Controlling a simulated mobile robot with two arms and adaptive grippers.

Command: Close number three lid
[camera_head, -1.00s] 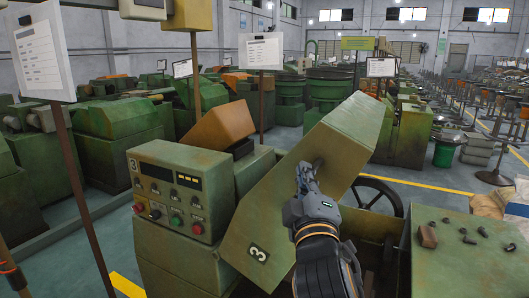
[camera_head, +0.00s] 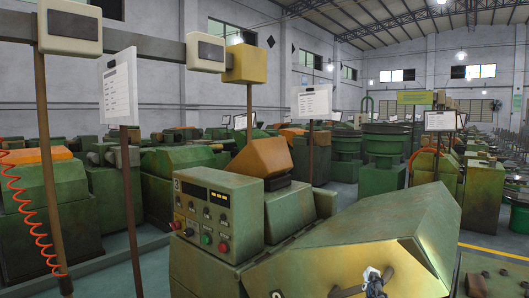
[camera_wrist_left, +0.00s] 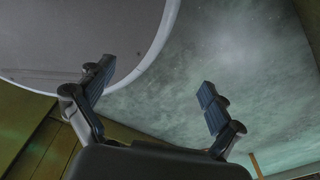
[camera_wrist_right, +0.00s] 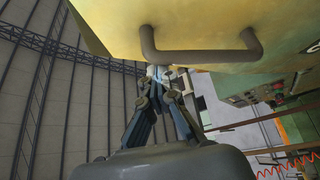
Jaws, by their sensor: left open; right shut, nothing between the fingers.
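The green lid (camera_head: 360,222) of the number three machine is at the lower right of the head view. Part of a number mark shows on its yellowish front face, at the picture's bottom edge. A bar handle (camera_wrist_right: 200,56) on the lid fills the top of the right wrist view. My right gripper (camera_head: 376,280) is shut and empty, close to the lid's front face by the handle; I cannot tell if it touches. It also shows in the right wrist view (camera_wrist_right: 160,74). My left gripper (camera_wrist_left: 155,82) is open and empty, seen only in the left wrist view.
The control panel (camera_head: 215,215) with buttons stands left of the lid, with an orange box (camera_head: 268,157) behind it. A post (camera_head: 48,150) and a red coiled cord (camera_head: 35,215) are at far left. Other green machines fill the background.

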